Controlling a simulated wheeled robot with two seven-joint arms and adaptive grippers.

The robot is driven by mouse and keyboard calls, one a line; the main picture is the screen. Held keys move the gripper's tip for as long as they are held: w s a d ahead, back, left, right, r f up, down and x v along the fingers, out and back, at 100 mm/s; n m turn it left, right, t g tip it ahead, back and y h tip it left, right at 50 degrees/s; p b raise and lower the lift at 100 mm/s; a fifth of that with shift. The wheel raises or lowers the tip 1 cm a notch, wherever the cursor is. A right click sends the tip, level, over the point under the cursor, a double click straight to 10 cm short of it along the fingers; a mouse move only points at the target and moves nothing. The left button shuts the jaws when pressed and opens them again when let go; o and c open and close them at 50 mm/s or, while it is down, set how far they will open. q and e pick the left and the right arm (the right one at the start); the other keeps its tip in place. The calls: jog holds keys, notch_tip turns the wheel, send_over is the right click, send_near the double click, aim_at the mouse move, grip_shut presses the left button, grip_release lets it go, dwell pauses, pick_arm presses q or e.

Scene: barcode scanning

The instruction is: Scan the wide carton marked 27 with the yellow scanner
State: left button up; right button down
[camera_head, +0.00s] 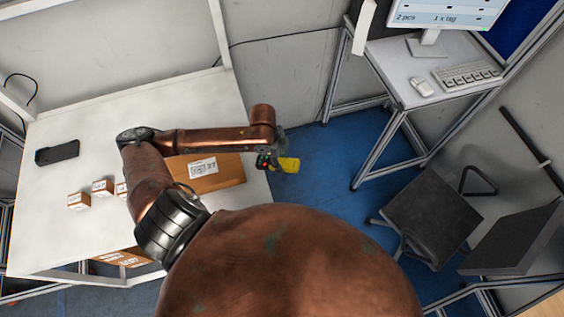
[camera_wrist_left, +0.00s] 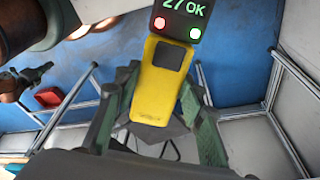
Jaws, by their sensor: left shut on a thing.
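The wide carton marked 27 (camera_head: 228,173) lies on the white table near its right edge. Its white label faces up, and my left arm hides part of its far side. My left gripper (camera_head: 276,160) is just right of the carton, past the table edge, shut on the yellow scanner (camera_head: 289,165). In the left wrist view the scanner (camera_wrist_left: 160,85) sits between the fingers, and its screen (camera_wrist_left: 178,18) reads "27 OK". A red and a green light show on the screen. What looks like my right gripper (camera_wrist_left: 25,80) is small at the left there; its jaws are unclear.
Small boxes (camera_head: 78,201) stand on the white table (camera_head: 60,240), some partly behind my arm. A black object (camera_head: 57,153) lies at the left. A desk with a monitor (camera_head: 440,15) and keyboard (camera_head: 467,76) and a dark chair (camera_head: 432,215) are at the right.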

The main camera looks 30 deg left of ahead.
aim_at(281, 163)
pick_arm(q)
jog(key=p+v, duration=0.3)
jog(key=d+p+v, duration=0.1)
jog(key=p+v, duration=0.1)
jog(key=p, duration=0.1)
jog(key=p+v, duration=0.3)
jog(key=p, duration=0.1)
jog(key=shift+w+d+r, duration=0.3)
jog(key=shift+w+r, duration=0.05)
jog(key=shift+r, duration=0.2)
jog(key=v, duration=0.3)
jog(key=shift+w+d+p, duration=0.15)
jog(key=shift+d+p, duration=0.15)
jog(key=shift+d, duration=0.05)
